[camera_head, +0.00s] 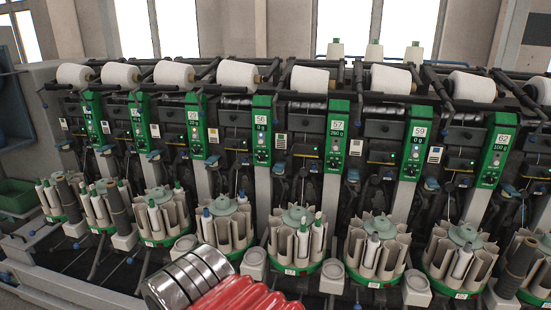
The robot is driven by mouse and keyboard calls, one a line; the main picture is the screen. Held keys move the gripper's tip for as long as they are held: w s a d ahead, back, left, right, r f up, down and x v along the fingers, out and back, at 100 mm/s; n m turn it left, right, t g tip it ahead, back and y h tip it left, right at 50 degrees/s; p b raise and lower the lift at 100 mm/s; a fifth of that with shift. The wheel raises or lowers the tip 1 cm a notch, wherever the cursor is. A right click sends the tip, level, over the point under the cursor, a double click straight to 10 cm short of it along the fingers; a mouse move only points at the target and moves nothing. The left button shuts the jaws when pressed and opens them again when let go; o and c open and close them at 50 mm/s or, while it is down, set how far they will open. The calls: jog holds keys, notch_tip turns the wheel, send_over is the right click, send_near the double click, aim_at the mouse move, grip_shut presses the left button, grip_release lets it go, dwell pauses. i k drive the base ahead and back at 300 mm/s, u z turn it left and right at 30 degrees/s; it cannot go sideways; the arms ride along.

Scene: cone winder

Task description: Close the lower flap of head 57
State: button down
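Head 57 shows by its green panel (337,135), marked 57 above a 200 g display, right of the picture's middle. Dark mechanism parts sit on both sides of its grey post. I cannot single out the lower flap among these small dark parts, nor tell whether it stands open. A silver ribbed cylinder and red bellows, apparently mine, reach in at the bottom, well below and left of the panel. The fingers of my gripper do not show.
Panels 56 (262,131) and 59 (415,141) flank head 57. Round bobbin magazines (298,270) with green rims stand in a row before the machine. White cones (309,80) line the top. A green bin (16,197) stands at the far left.

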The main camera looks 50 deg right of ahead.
aim_at(285, 154)
jog(key=u, duration=0.05)
jog(key=i, duration=1)
jog(key=z, duration=0.05)
